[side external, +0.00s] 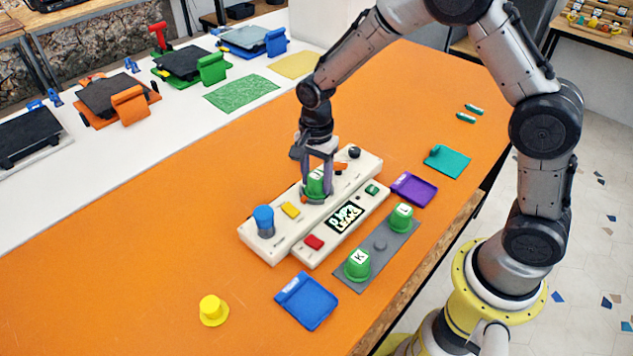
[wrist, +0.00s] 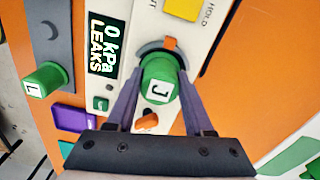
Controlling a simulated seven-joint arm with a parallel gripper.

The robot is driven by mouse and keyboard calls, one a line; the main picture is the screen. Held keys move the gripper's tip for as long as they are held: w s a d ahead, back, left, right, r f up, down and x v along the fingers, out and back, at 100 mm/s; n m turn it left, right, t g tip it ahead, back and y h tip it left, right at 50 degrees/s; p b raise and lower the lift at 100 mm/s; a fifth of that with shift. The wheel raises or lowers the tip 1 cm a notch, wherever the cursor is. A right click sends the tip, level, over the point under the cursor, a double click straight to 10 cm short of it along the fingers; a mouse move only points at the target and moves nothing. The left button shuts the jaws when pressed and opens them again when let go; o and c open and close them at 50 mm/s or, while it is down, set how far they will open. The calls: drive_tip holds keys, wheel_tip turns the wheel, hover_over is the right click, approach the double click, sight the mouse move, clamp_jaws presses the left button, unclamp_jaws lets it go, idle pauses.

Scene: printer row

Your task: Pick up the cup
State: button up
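A green cup marked J (wrist: 158,90) stands at a dark round ring on the long white panel (side external: 262,243). My gripper (wrist: 160,78) has one finger on each side of this cup, with almost no gap visible. Whether the fingers press on it is not clear. In the side external view my gripper (side external: 318,178) points down over the panel, and the same green cup (side external: 316,186) is partly hidden behind the fingers. Green cup K (side external: 357,264) and green cup L (side external: 401,217) stand on a grey strip (side external: 346,283). Cup L (wrist: 43,80) also shows in the wrist view.
The panel carries a blue knob (side external: 264,221), a yellow button (side external: 290,209) and an orange lever (wrist: 147,121). A small display (side external: 345,217) reads "0 kPa LEAKS". A blue tray (side external: 307,301), purple tray (side external: 414,189) and yellow piece (side external: 213,310) lie nearby. The orange table's left side is clear.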

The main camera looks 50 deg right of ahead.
drive_tip(key=c, duration=0.7)
clamp_jaws()
drive_tip(key=shift+r, duration=0.15)
